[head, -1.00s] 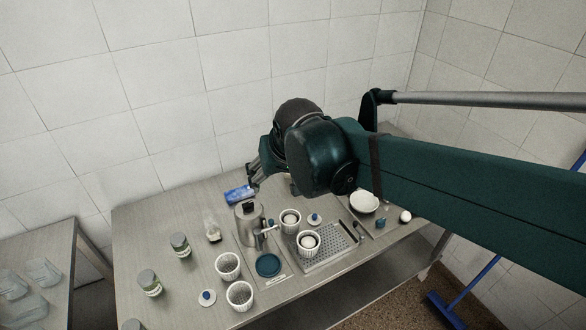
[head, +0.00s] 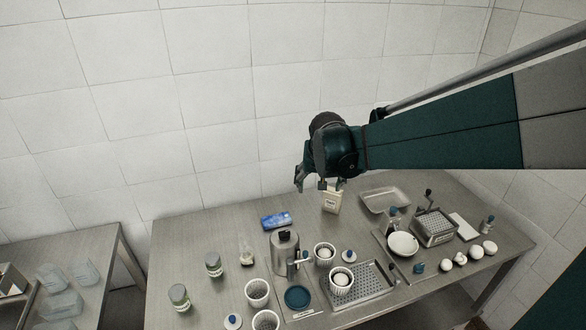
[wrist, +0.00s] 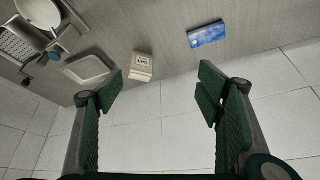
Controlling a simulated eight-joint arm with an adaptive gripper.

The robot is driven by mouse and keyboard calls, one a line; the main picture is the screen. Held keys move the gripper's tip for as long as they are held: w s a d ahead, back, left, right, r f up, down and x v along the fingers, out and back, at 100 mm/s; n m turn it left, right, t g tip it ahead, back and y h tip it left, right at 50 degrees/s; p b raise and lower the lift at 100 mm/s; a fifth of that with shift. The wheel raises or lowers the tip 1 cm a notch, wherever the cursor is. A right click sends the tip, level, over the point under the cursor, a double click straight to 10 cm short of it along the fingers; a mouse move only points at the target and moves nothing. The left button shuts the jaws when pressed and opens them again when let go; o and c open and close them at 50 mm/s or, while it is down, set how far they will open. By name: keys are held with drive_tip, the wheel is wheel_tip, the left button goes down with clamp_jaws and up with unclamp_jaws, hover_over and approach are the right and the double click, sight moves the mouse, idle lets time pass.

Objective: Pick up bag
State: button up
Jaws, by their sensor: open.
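A small cream bag (head: 332,201) with a dark printed label stands upright near the back edge of the metal table (head: 215,222). It also shows in the wrist view (wrist: 141,67), beyond my fingertips and between their lines. My gripper (head: 311,184) is open and empty, above the back of the table, slightly left of the bag in the head view. Its two green padded fingers (wrist: 160,88) are spread wide in the wrist view. The wrist partly overlaps the bag's top in the head view.
A blue packet (head: 276,220) lies left of the bag. A metal pot (head: 285,254) stands in front, with white ramekins (head: 257,293) and jars nearby. A shallow tray (head: 385,200) and a grater box (head: 434,227) are to the right. The tiled wall is close behind.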

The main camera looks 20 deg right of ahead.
drive_tip(key=m+g, duration=0.1)
drive_tip(key=m, duration=0.1)
approach(331, 194)
drive_tip(key=s+a+r, duration=0.4)
drive_tip(key=a+r, duration=0.1)
drive_tip(key=a, duration=0.1)
drive_tip(key=shift+m+g+h, duration=0.3)
drive_tip(key=shift+m+h, duration=0.3)
drive_tip(key=shift+m, duration=0.3)
drive_tip(key=w+d+f, duration=0.2)
drive_tip(key=f, duration=0.1)
drive_tip(key=w+d+f, duration=0.2)
drive_tip(key=f, duration=0.2)
drive_tip(key=w+d+f, duration=0.2)
drive_tip(key=f, duration=0.2)
drive_tip(key=shift+w+d+f, duration=0.25)
drive_tip(key=shift+w+d, duration=0.05)
drive_tip(key=shift+d, duration=0.1)
drive_tip(key=shift+w+d+f, duration=0.15)
drive_tip(key=shift+d+f, duration=0.05)
drive_tip(key=shift+f, duration=0.2)
drive_tip(key=shift+f, duration=0.1)
drive_tip(key=shift+x, duration=1.25)
drive_tip(key=shift+f+p, duration=0.15)
drive_tip(key=shift+p, duration=0.15)
drive_tip(key=shift+x, duration=2.45)
